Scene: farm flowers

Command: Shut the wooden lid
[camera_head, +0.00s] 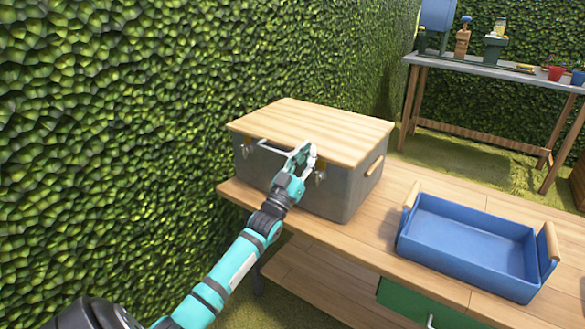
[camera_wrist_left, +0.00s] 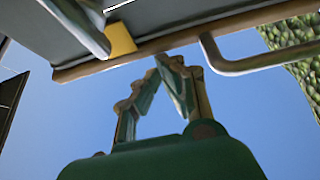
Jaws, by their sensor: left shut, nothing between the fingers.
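The wooden lid (camera_head: 315,130) lies flat across the top of a grey box (camera_head: 345,199) on the wooden bench, and I see no clear gap under it in the head view. A pale bar handle (camera_head: 277,148) sticks out from its front edge. My left gripper (camera_head: 303,152) is shut and empty at that front edge, beside the handle. In the left wrist view the gripper (camera_wrist_left: 170,62) points up at the lid's brown edge (camera_wrist_left: 150,48), with the handle (camera_wrist_left: 255,62) to its right. Whether the fingertips touch the lid is unclear. My right gripper is out of view.
A blue tray (camera_head: 465,250) with wooden handles stands on the bench (camera_head: 375,245) right of the box. A hedge (camera_head: 130,130) rises close on the left. A second table (camera_head: 480,72) with pots stands at the back right.

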